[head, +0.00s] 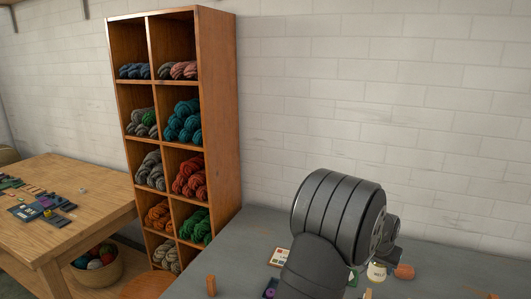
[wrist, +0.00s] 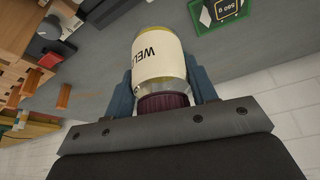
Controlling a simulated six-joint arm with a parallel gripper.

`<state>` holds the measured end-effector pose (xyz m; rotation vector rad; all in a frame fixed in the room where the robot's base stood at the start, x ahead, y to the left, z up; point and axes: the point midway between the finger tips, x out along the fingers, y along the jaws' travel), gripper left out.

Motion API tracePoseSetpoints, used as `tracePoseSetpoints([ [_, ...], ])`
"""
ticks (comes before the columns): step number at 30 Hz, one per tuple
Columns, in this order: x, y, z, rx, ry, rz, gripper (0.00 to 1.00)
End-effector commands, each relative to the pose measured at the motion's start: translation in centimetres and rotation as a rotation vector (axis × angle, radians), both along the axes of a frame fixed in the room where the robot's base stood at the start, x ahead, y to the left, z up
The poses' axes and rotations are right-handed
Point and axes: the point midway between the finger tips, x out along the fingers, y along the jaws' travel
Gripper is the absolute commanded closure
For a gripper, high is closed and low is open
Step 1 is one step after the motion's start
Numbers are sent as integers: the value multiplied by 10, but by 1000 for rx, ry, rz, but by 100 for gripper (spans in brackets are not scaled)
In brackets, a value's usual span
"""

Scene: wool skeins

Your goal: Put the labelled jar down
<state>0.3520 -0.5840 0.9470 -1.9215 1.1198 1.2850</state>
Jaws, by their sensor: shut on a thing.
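The labelled jar (wrist: 160,58) has a cream label with dark letters beginning "WEL" and a dark maroon lid. In the wrist view it sits between the two blue fingers of my gripper (wrist: 161,88), which is shut on it, with the lid nearest the palm. A jar with a cream label (head: 377,272), which looks like the same one, shows beside my arm in the head view, over the grey table (head: 255,228). I cannot tell whether its base touches the table. My fingers are hidden by my arm in the head view.
A green-edged dark display (wrist: 224,10) is near the jar in the wrist view. A colour card (head: 280,257), a reddish-brown lump (head: 404,271) and a wooden block (head: 211,286) are on the grey table. A skein shelf (head: 220,120) stands behind; a wooden table (head: 95,195) is left.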

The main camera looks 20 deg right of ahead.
Motion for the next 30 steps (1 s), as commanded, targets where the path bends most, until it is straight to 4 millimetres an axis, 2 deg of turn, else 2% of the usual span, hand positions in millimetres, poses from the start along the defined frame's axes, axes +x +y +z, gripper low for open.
tracePoseSetpoints([
  [1,23,22,0,1,0,54,77],
  [6,83,94,-3,3,-1,219,77],
  [8,101,120,-4,2,-1,277,77],
  [12,137,185,-6,2,-1,412,77],
  [15,156,232,-8,1,0,507,77],
  [22,184,343,-13,-1,0,724,77],
  [27,188,419,-16,-4,1,876,77],
  [30,186,454,-18,-5,3,947,77],
])
